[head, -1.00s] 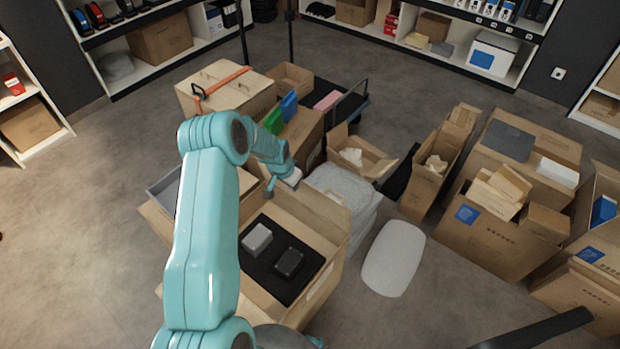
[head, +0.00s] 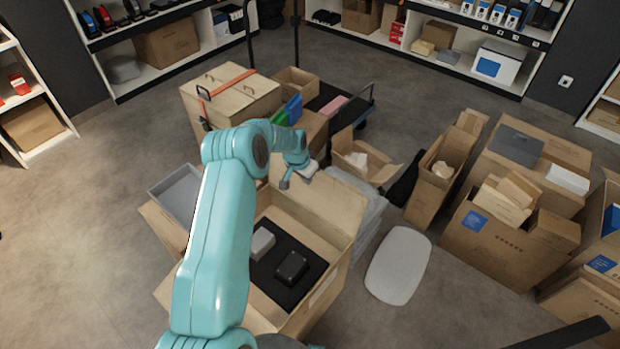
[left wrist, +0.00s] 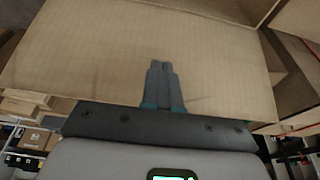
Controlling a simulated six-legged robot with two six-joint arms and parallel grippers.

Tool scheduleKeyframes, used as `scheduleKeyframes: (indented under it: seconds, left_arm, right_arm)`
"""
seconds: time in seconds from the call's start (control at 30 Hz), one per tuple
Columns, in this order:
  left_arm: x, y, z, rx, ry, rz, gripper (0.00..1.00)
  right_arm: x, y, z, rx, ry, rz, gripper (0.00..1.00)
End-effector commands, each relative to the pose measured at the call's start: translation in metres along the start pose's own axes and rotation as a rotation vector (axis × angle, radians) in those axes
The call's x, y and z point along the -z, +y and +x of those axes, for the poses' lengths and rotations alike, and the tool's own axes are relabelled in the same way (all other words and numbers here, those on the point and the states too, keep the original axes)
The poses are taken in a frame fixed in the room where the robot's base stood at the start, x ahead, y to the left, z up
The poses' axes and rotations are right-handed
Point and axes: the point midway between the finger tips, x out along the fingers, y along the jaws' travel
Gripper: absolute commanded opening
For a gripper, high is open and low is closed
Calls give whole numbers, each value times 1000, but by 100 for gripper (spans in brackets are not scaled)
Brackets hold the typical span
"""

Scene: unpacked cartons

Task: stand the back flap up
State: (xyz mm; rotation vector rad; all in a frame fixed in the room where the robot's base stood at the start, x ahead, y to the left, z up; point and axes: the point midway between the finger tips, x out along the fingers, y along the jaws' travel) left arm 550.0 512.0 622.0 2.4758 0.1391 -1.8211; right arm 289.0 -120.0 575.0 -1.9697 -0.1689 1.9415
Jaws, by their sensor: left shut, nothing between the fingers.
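The open carton (head: 318,308) stands low in the middle of the head view. Its back flap (head: 335,203) rises from the far edge, tilted, with its inner face toward me. My left gripper (head: 285,184) is at the upper left part of this flap, partly hidden by my own arm. In the left wrist view the gripper's fingers (left wrist: 160,66) are shut together and empty, in front of a broad cardboard face (left wrist: 80,50), apparently the flap. I cannot tell whether they touch it. My right gripper is not in view.
Inside the carton, a grey block (head: 262,242) and a dark box (head: 291,267) rest on black foam (head: 275,290). A grey tray (head: 172,192) lies at the left. Wrapped grey stuff (head: 372,220) and a white pad (head: 398,264) lie right. Several cartons stand farther right.

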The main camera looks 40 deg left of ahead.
Motion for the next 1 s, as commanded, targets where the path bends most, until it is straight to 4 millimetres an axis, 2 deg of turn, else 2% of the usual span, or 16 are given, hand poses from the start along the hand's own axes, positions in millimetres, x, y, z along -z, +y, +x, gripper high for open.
scheduleKeyframes:
  seconds: [0.03, 0.43, 0.57, 1.0]
  left_arm:
    - [2, 0, -11, 0, 0, 0, 0]
    - [6, 0, -61, 0, 0, 0, 0]
    - [6, 0, -67, -1, -1, 0, 0]
    - [6, 0, -66, -1, -1, 0, 0]
  right_arm:
    - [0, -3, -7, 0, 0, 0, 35]
    - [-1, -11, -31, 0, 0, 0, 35]
    - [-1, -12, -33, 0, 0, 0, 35]
    - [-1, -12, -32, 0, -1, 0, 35]
